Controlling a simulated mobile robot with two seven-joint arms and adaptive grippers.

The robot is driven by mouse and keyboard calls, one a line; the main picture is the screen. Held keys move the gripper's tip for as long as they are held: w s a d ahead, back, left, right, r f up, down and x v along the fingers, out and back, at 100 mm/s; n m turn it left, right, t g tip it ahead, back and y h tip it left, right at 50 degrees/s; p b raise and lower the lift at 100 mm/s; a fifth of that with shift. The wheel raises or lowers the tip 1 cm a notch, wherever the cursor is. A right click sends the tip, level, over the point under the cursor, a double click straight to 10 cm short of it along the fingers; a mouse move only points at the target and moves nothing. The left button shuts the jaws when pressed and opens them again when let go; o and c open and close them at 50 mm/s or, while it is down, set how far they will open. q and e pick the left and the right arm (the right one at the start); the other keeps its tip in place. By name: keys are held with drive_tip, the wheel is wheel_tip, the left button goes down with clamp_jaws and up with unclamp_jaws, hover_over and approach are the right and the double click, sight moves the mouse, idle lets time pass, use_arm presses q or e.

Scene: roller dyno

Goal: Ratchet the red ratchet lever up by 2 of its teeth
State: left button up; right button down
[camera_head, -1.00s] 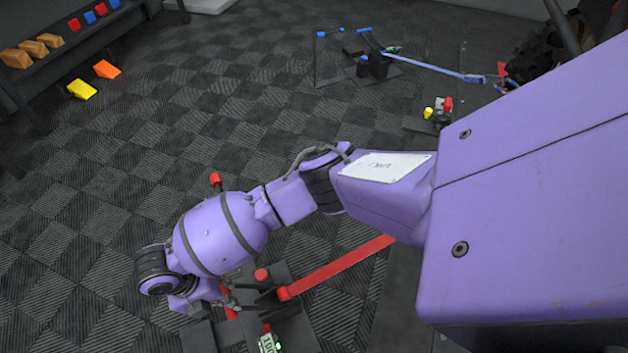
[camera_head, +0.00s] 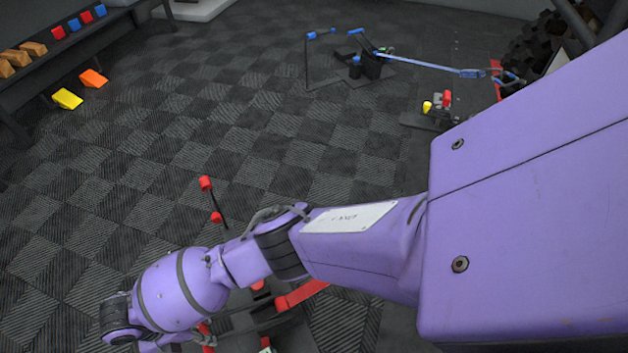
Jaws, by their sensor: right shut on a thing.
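My right arm comes in from the right and reaches to the lower left. My right gripper (camera_head: 192,342) is at the bottom edge, mostly cut off and hidden by its own wrist. It is shut on the red ratchet lever (camera_head: 207,333), of which only a small red piece shows beside it. The dark jack base (camera_head: 240,322) stands just right of it, partly behind my arm. A red bar (camera_head: 302,293) extends from the base to the right. A red knob (camera_head: 258,286) shows just below my forearm. The lever's teeth cannot be made out. My left gripper is not in view.
A thin dark post with a red top (camera_head: 206,183) stands beyond my forearm. A similar blue-marked device (camera_head: 372,68) stands farther back. Yellow (camera_head: 67,98) and orange (camera_head: 93,78) wedges lie by a shelf (camera_head: 60,50) at left. The middle floor is clear.

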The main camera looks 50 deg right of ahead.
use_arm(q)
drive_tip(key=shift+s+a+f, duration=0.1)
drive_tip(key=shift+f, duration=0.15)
use_arm(e)
drive_tip(key=shift+a+f, duration=0.65)
drive_tip(key=shift+f, duration=0.05)
drive_tip(key=c, duration=1.9)
unclamp_jaws()
drive_tip(key=o, duration=0.4)
drive_tip(key=shift+f, duration=0.3)
drive_tip(key=shift+c, duration=0.2)
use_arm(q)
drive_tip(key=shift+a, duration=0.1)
use_arm(e)
drive_tip(key=shift+r, duration=0.2)
drive_tip(key=shift+c, duration=0.4)
drive_tip(key=v, duration=1.2)
drive_tip(key=shift+w+d+r, duration=0.2)
drive_tip(key=shift+d, duration=0.15)
drive_tip(key=shift+f, duration=0.1)
